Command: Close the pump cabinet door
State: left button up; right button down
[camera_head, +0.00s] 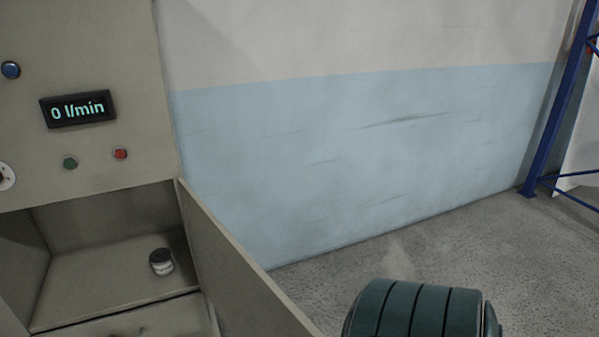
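The pump cabinet (90,160) stands at the left of the head view, beige, with a lower compartment open to view. Its door (240,265) is a beige panel. It stands open, swung out from the compartment's right edge towards me, and its near end runs out of the bottom of the picture. Neither of my grippers shows in this view.
The cabinet front has a display (78,109) reading 0 l/min, a green button (70,162) and a red button (120,153). A dark green ribbed cylinder (415,312) shows at the bottom. A blue rack (558,110) stands far right. Grey floor (450,245) between is clear.

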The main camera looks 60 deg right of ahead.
aim_at(248, 301)
jog(key=k+l, duration=0.1)
jog(key=l, duration=0.25)
jog(key=k+l+z, duration=0.1)
jog(key=l, duration=0.25)
jog(key=k+l+z, duration=0.1)
jog(key=l, duration=0.25)
jog(key=i+l, duration=0.1)
jog(key=l, duration=0.2)
jog(key=i+l, duration=0.15)
jog(key=l, duration=0.2)
jog(key=i+l+z, duration=0.1)
jog(key=l, duration=0.2)
